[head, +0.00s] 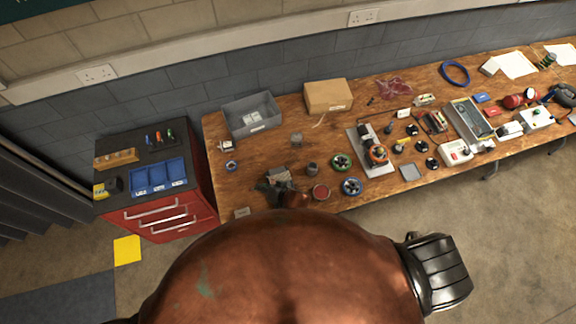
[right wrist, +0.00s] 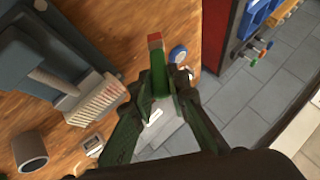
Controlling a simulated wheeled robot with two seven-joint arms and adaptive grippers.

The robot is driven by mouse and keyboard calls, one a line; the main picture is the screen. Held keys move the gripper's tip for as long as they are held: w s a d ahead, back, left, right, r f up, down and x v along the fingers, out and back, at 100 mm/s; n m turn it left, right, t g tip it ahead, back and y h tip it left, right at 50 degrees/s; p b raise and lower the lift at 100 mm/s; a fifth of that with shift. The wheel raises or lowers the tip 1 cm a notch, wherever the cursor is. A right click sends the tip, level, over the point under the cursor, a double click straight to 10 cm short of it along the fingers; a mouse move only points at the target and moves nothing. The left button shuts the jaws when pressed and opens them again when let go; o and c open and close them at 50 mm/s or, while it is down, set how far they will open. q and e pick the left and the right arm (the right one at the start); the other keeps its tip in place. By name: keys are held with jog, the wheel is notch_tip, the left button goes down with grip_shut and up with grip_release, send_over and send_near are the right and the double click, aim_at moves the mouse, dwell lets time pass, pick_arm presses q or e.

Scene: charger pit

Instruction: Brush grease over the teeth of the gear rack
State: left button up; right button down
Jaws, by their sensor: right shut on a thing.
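My right gripper (right wrist: 164,92) is shut on a narrow green piece with a red-brown tip (right wrist: 155,58), which looks like the brush. In the head view the right gripper (head: 272,190) is small and dark, close to a grey vise-like block (head: 280,176) near the table's front edge. In the right wrist view a pale ridged bar (right wrist: 97,101), probably the gear rack, lies at the block, left of the brush. The brush shows apart from it in the picture; the height between them cannot be told. My left gripper is not seen.
A grey bin (head: 251,115) and a cardboard box (head: 328,96) stand at the back. A dark pot (head: 311,169) and green and blue spools stand near the block. A red cabinet (head: 175,218) adjoins the table's left end. My copper-coloured body hides the foreground.

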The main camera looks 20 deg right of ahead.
jog(key=d, duration=0.2)
jog(key=d+p, duration=0.1)
jog(key=d, duration=0.2)
jog(key=d+f+p, duration=0.1)
jog(key=d, duration=0.1)
jog(key=shift+w+d, duration=0.1)
jog(key=shift+d, duration=0.05)
jog(key=shift+d+p, duration=0.3)
jog(key=shift+d, duration=0.45)
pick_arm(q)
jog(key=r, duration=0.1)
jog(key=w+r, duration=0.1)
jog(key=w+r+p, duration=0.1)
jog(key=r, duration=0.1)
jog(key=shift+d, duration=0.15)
pick_arm(e)
notch_tip(320, 180, up, 12)
jog(key=d, duration=0.2)
jog(key=shift+d+f, duration=0.15)
jog(key=shift+d, duration=0.1)
jog(key=shift+w, duration=0.15)
